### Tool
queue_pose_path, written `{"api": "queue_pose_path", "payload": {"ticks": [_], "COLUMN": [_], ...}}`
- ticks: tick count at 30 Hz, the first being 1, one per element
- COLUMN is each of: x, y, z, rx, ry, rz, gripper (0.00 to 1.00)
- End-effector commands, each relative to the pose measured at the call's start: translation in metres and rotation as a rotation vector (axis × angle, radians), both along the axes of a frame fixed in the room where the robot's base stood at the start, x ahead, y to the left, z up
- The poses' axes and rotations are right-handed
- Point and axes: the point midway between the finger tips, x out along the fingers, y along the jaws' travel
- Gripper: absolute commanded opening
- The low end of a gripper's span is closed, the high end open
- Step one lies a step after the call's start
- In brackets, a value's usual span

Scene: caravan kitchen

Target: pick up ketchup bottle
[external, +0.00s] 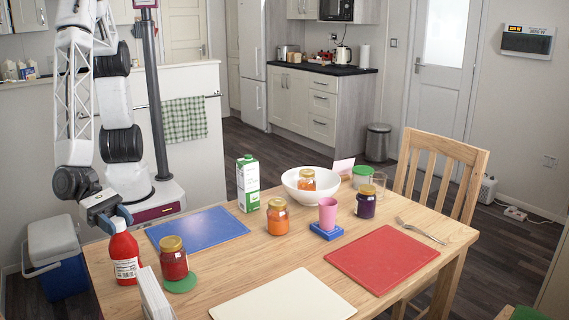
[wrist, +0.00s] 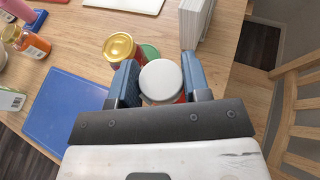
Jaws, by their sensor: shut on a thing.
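The ketchup bottle (external: 125,257) is red with a pale label and stands upright near the left edge of the wooden table. My gripper (external: 118,216) is at its top, coming from above. In the wrist view my gripper (wrist: 159,85) has its two blue fingers on either side of the bottle's white cap (wrist: 160,80), shut on the bottle. Most of the bottle's body is hidden below the cap in the wrist view. The bottle's base appears to be at table level.
A jar with a gold lid (external: 173,258) stands close right of the bottle, by a green disc (external: 181,284). A white upright stack (external: 152,295) is in front. A blue mat (external: 197,228), a milk carton (external: 248,184) and a white bowl (external: 310,183) lie beyond.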

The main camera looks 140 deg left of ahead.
Motion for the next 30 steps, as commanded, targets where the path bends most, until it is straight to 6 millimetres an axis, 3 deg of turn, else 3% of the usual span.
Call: {"api": "queue_pose_path", "payload": {"ticks": [1,3,19,30], "x": [0.0,0.0,0.0,0.001], "y": [0.0,0.0,0.0,0.0], "z": [0.0,0.0,0.004,0.027], "rx": [0.0,0.0,0.0,-0.001], "ry": [0.0,0.0,-0.001,-0.003], "rz": [0.0,0.0,0.0,0.0], "gripper": [0.09,0.0,0.0,0.0]}}
